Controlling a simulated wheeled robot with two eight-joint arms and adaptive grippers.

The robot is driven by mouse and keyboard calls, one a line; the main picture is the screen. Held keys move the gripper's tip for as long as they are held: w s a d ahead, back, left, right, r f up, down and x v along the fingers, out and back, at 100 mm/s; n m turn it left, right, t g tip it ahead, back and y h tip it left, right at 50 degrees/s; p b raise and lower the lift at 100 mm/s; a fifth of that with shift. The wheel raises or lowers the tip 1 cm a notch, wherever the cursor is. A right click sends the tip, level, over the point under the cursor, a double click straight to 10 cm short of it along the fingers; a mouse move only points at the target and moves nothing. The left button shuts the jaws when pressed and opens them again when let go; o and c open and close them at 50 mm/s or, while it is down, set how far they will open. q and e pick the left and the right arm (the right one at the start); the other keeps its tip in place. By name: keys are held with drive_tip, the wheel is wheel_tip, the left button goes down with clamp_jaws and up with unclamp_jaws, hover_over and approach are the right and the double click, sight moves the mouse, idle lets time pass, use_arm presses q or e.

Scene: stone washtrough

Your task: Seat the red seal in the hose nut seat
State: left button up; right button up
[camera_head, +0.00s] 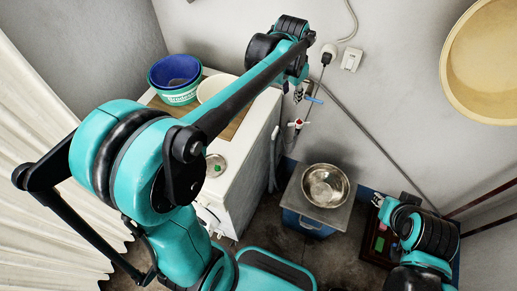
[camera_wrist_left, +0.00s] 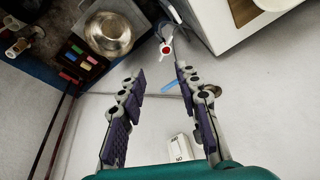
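My left gripper (camera_head: 299,91) is near the back wall in the head view, small and partly hidden behind its wrist. In the left wrist view its two fingers (camera_wrist_left: 161,108) are spread with nothing held between them. Beyond the fingertips is a small white fitting with a round red middle (camera_wrist_left: 166,50); it also shows below the gripper in the head view (camera_head: 298,123). I cannot tell whether the red is the seal or part of the fitting. The hose nut seat is not clearly made out.
A blue lever (camera_head: 312,99) is close to the left gripper. A metal bowl (camera_head: 325,185) stands on a low stand. A white cabinet (camera_head: 255,140) carries blue and green basins (camera_head: 176,78) and a dish (camera_head: 215,165). A tray of coloured pieces (camera_wrist_left: 80,59) lies on the floor side.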

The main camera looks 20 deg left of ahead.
use_arm(q)
drive_tip(key=s+f+n+t, duration=0.2)
drive_tip(key=s, duration=0.9)
drive_tip(key=s+a+f+n+t, duration=0.1)
drive_tip(key=s+n+t, duration=0.1)
drive_tip(key=s, duration=0.8)
drive_tip(key=shift+s+a+f+n, duration=0.2)
drive_tip(key=shift+s+f+n, duration=0.15)
drive_tip(key=shift+n, duration=0.15)
wheel_tip(320, 180, down, 5)
drive_tip(key=b, duration=0.5)
drive_tip(key=shift+f, duration=0.1)
drive_tip(key=shift+c, duration=0.4)
